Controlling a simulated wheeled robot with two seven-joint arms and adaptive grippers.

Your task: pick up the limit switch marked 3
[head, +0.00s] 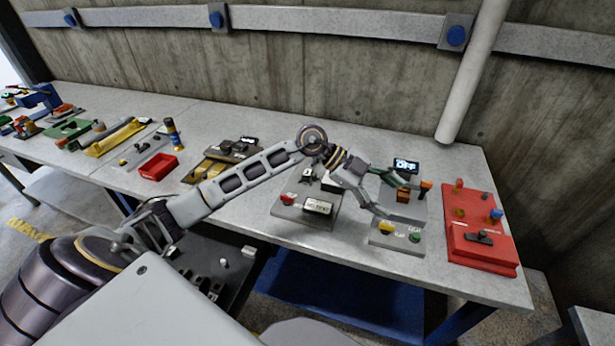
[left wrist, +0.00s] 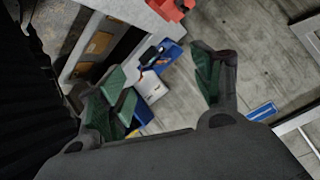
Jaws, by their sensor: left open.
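My left gripper (head: 408,202) reaches over the right part of the workbench, its two green-padded fingers spread apart. An orange-brown block (head: 403,196) shows between the fingers in the head view; I cannot tell whether they touch it. In the left wrist view the gripper (left wrist: 165,88) is open, and a white and blue item (left wrist: 151,86) shows beyond the gap. No number 3 is legible, so I cannot tell which part is the limit switch marked 3. My right gripper is not in view.
A display reading OFF (head: 406,166) stands just behind the gripper. A red panel (head: 482,252) lies to the right. A grey plate with a yellow and a green button (head: 398,240) lies in front. A red bin (head: 159,167) and several fixtures stand at left.

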